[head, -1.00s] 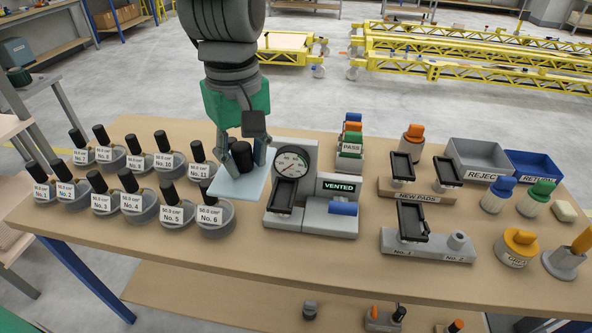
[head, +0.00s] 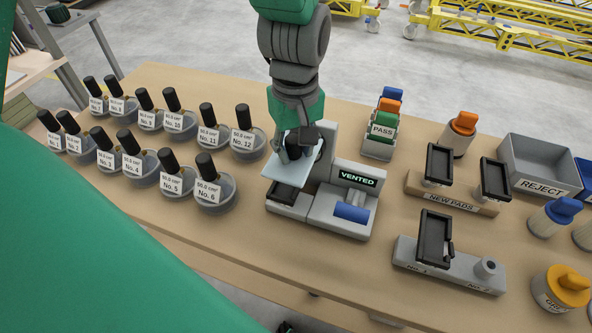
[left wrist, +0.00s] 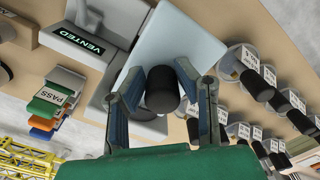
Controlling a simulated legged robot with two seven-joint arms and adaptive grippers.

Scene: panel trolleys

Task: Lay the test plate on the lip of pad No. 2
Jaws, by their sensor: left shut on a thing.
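The test plate (head: 284,172) is a pale blue square with a black knob (left wrist: 162,92). My left gripper (head: 297,148) is shut on that knob, and the plate hangs below the fingers. The plate also shows in the left wrist view (left wrist: 182,42). In the head view it is over the grey gauge station marked VENTED (head: 352,178), covering the dial. A black tray-like pad (head: 284,196) sits on the station, partly hidden under the plate's near edge. I cannot tell whether plate and pad touch. My right gripper is not in view.
Right of the station, a grey stand (head: 462,279) has a black pad (head: 433,238) at No. 1 and a bare post (head: 487,267) at No. 2. The NEW PADS rack (head: 455,201) holds two pads. A PASS rack (head: 380,143) stands behind.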

